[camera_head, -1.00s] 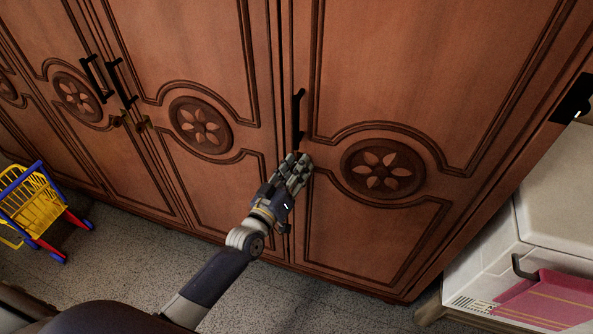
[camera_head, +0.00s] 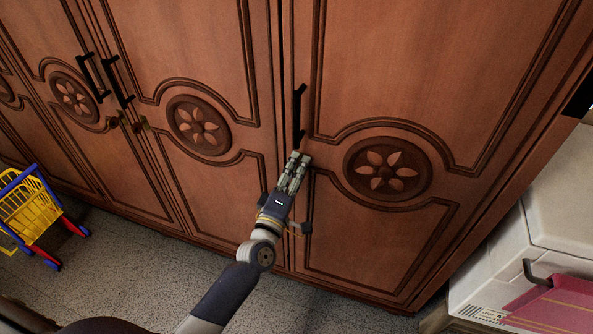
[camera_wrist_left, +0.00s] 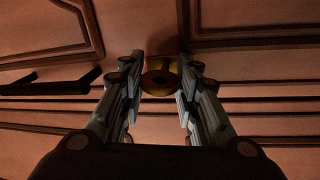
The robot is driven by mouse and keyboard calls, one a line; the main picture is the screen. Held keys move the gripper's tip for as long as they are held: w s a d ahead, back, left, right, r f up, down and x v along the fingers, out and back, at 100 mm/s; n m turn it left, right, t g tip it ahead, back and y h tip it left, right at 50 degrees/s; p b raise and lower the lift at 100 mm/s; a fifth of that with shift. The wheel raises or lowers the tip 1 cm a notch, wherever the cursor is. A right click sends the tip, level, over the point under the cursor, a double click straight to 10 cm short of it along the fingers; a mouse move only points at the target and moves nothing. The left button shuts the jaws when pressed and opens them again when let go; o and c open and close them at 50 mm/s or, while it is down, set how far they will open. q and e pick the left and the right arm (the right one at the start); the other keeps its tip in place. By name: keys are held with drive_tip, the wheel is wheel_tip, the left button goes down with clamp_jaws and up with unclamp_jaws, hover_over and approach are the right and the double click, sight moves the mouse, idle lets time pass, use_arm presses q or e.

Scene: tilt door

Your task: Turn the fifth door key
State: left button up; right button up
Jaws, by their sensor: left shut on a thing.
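The fifth door (camera_head: 430,60) is the wide wooden wardrobe door at the right, with a black bar handle (camera_head: 298,110) near its left edge. My left gripper (camera_head: 299,158) is at that edge, just below the handle. In the left wrist view, the brass key (camera_wrist_left: 160,78) sits between the tips of my left gripper (camera_wrist_left: 161,85), which is shut on it. The key's rounded head, with a dark reddish middle, shows. Its shaft and keyhole are hidden, and in the head view the fingers cover the key. The door looks closed. My right gripper is not in view.
Two more brass keys (camera_head: 113,122) and (camera_head: 143,124) sit on doors to the left. A toy cart (camera_head: 35,207) stands on the floor at left. A white appliance (camera_head: 535,215) with a pink cloth (camera_head: 555,303) stands at lower right.

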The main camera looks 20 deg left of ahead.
use_arm(q)
drive_tip(key=shift+n+y, duration=0.4)
drive_tip(key=shift+n, duration=1)
drive_tip(key=o, duration=1.1)
drive_tip(key=s, duration=0.4)
drive_tip(key=s+f, duration=0.1)
drive_tip(key=s, duration=0.3)
drive_tip(key=s+f, duration=0.1)
drive_tip(key=s, duration=0.2)
drive_tip(key=shift+s+a+f, duration=0.1)
drive_tip(key=shift+s+a, duration=0.1)
drive_tip(key=shift+s, duration=0.2)
